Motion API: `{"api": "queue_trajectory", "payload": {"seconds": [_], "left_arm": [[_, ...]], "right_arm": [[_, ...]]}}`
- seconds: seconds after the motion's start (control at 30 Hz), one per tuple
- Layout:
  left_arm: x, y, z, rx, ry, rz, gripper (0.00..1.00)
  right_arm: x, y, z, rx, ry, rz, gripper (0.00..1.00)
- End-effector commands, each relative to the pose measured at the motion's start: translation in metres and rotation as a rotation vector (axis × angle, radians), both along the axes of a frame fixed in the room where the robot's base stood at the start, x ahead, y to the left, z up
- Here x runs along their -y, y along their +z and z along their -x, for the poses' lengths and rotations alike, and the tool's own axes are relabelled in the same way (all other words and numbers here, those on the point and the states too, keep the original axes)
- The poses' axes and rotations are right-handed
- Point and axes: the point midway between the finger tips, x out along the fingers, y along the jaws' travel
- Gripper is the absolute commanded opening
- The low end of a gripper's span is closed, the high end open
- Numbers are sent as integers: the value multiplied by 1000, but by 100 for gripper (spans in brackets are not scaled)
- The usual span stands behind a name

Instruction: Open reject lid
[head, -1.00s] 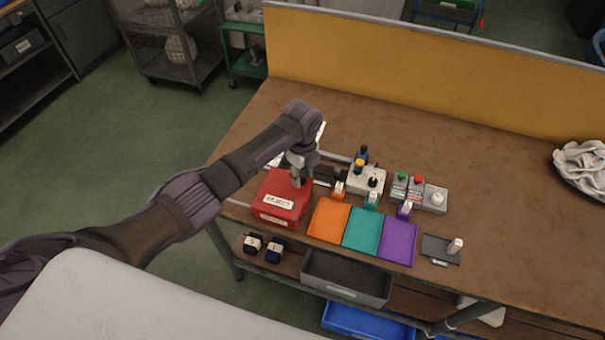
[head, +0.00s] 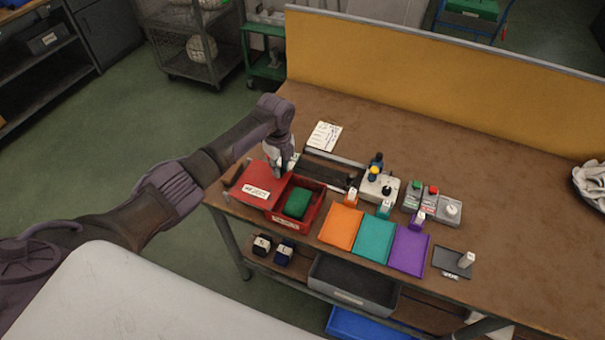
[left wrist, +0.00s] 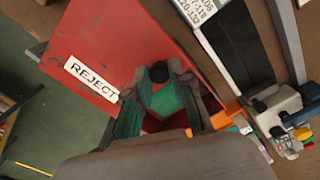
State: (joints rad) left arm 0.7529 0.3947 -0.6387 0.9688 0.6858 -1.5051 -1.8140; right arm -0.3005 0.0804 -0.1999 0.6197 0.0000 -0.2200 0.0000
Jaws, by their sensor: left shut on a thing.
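The red reject box (head: 313,213) stands on the bench with its inside showing. Its red lid (head: 258,182), labelled "REJECT", lies off to the left of the opening; it also shows in the left wrist view (left wrist: 105,38). A green thing (head: 298,203) lies inside the box. My left gripper (head: 281,164) is at the lid's right back edge. The exact contact is partly hidden. My right gripper is not in view.
Orange (head: 341,227), teal (head: 374,240) and purple (head: 409,250) trays lie right of the box. A control box with knobs (head: 378,187) and a dark strip (head: 325,170) are behind. A paper card (head: 324,136) lies at the back. A grey bin (head: 352,283) is below.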

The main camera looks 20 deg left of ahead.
Motion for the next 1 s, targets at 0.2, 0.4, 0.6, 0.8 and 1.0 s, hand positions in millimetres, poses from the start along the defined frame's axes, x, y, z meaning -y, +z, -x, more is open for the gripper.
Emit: {"api": "queue_trajectory", "payload": {"seconds": [0.2,0.4,0.6,0.8,1.0], "left_arm": [[-18,0,-1,2,1,2,0],[-17,0,-1,2,0,2,0],[-17,0,-1,2,0,2,47],[-17,0,-1,1,0,2,47],[-17,7,-1,3,-1,3,47]], "right_arm": [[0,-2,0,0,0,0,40],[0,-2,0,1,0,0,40],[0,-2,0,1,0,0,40],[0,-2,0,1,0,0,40],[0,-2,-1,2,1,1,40]]}}
